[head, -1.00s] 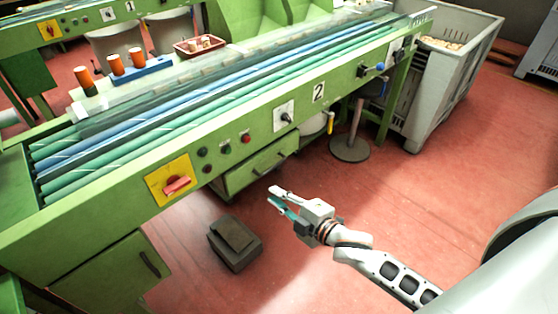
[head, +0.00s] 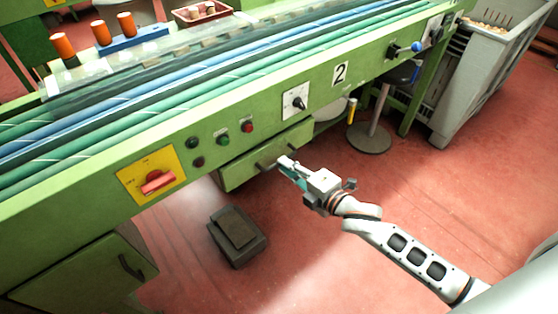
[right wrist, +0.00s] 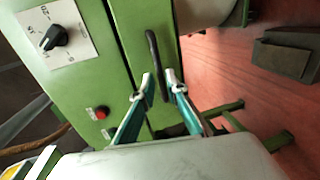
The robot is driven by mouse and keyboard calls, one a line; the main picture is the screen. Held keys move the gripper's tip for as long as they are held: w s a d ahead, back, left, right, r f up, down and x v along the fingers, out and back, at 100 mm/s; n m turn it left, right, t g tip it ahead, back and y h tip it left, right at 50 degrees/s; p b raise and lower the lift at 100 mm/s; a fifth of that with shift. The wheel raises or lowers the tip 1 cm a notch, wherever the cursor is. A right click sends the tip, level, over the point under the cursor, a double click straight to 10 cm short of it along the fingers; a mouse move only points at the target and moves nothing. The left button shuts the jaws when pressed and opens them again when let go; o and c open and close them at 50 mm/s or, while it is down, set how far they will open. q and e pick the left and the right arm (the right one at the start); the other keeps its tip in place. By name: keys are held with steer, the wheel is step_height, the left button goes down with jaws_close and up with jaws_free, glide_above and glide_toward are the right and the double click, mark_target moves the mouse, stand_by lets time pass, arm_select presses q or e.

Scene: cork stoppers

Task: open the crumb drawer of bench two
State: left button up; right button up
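The green crumb drawer (head: 239,173) sits under bench two (head: 222,112), below the buttons. It looks shut. Its dark bar handle (head: 267,163) is partly covered by my right gripper (head: 288,168). In the right wrist view the handle (right wrist: 153,52) runs down the green drawer front (right wrist: 129,28) and its lower part passes between the two fingertips of the right gripper (right wrist: 160,80). The fingers are apart, one on each side of the handle, with no clear grip on it. My left gripper is not in view.
A dark foot pedal box (head: 238,236) stands on the red floor left of my right arm. A round stool base (head: 369,137) and a grey crate (head: 478,75) stand to the right. A red switch (head: 158,181) sits on the bench front.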

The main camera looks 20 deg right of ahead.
steer(key=x, duration=0.3)
steer(key=shift+w+a+f+b, duration=0.1)
steer(key=shift+w+f+b, duration=0.05)
steer(key=shift+w+b, duration=0.15)
jaws_close()
